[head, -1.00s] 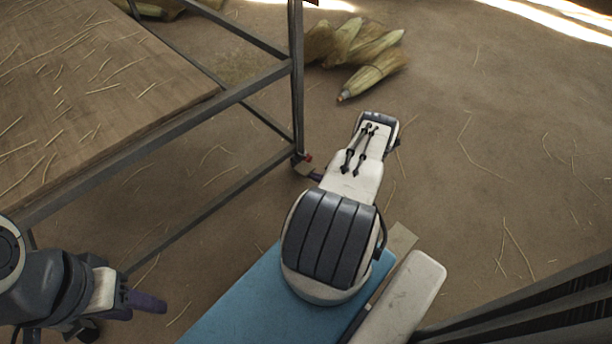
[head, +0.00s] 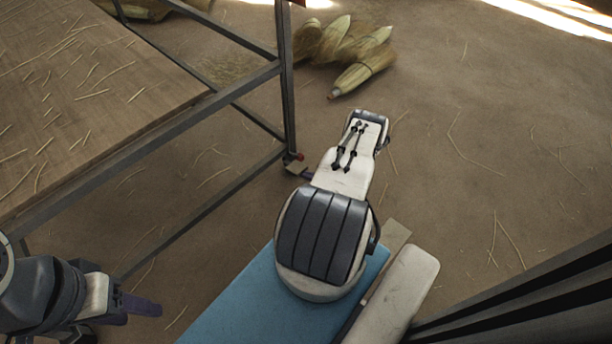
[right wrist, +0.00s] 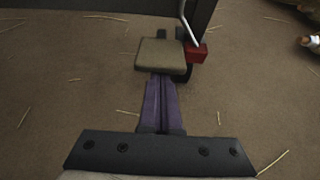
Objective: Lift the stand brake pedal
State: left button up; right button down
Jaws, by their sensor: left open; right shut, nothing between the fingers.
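The stand brake pedal looks to be the tan pad (right wrist: 160,56) at the foot of the metal stand, beside a small red part (right wrist: 197,53) and a dark caster wheel. In the head view the pad (head: 296,168) sits at the bottom of the stand's near leg. My right gripper (right wrist: 160,80) is shut and empty. Its purple fingers reach the pad's near edge, and their tips seem to pass under it; I cannot tell whether they touch. It also shows in the head view (head: 307,174), mostly hidden by my arm. My left gripper (head: 150,306) is open and empty at lower left.
The stand's metal frame (head: 285,85) carries a wooden top (head: 90,85) strewn with straw. The floor on the right is mostly clear, with loose straws.

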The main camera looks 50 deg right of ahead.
notch_tip(320, 180, down, 4)
jog(key=b, duration=0.3)
jog(key=p+v, duration=0.5)
jog(key=v, duration=0.6)
jog(key=shift+r, duration=0.3)
jog(key=shift+w, duration=0.2)
